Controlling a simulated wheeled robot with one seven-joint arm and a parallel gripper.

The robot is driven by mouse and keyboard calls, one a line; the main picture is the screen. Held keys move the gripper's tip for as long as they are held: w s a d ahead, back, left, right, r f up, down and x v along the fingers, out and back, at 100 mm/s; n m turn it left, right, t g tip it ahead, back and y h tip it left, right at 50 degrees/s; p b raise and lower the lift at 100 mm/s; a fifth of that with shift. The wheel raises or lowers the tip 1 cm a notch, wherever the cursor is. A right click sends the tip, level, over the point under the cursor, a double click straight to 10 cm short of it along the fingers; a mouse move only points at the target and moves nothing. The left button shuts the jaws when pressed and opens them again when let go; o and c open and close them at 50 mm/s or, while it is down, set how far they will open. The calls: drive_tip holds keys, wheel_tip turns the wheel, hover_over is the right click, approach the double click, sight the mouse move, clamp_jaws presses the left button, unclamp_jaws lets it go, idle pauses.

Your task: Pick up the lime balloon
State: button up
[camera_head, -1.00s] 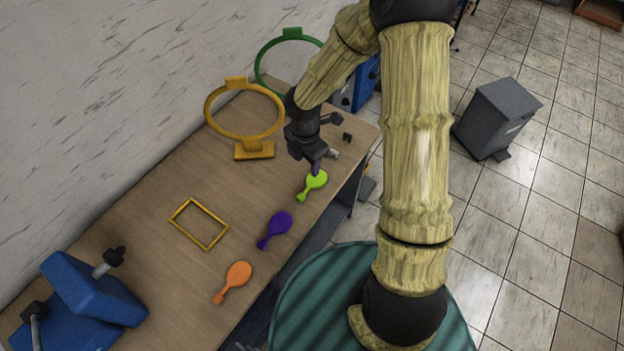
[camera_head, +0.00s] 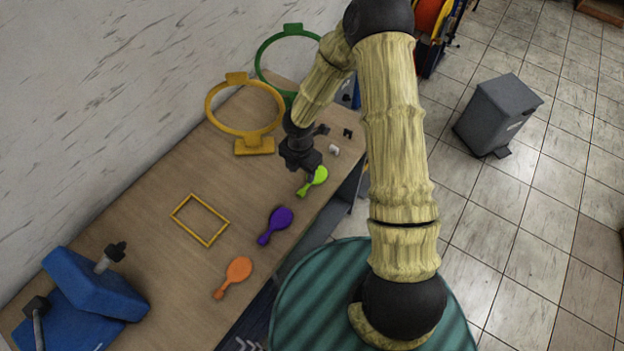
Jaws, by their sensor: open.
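The lime balloon (camera_head: 316,180) lies flat on the wooden table (camera_head: 150,240) near its right edge, with its neck pointing down-left. My gripper (camera_head: 304,165) is right beside and above the balloon's upper left side, pointing down. It partly overlaps the balloon's outline in the picture. The gripper is open and nothing shows between its fingers. I cannot tell how high above the table the fingertips are.
A purple balloon (camera_head: 278,222) and an orange balloon (camera_head: 237,272) lie on the table nearer the front. A yellow rectangular frame (camera_head: 200,220), a yellow ring stand (camera_head: 254,146), a green ring stand (camera_head: 284,33) and a blue press (camera_head: 95,285) also stand there. A grey bin (camera_head: 492,115) is on the floor.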

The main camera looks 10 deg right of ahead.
hover_over(302, 190)
drive_tip(key=f, duration=0.5)
drive_tip(key=shift+d+f, duration=0.1)
drive_tip(key=shift+d, duration=0.1)
drive_tip(key=shift+f, duration=0.1)
drive_tip(key=shift+a+f, duration=0.15)
drive_tip(key=shift+f, duration=2.45)
drive_tip(key=c, duration=0.9)
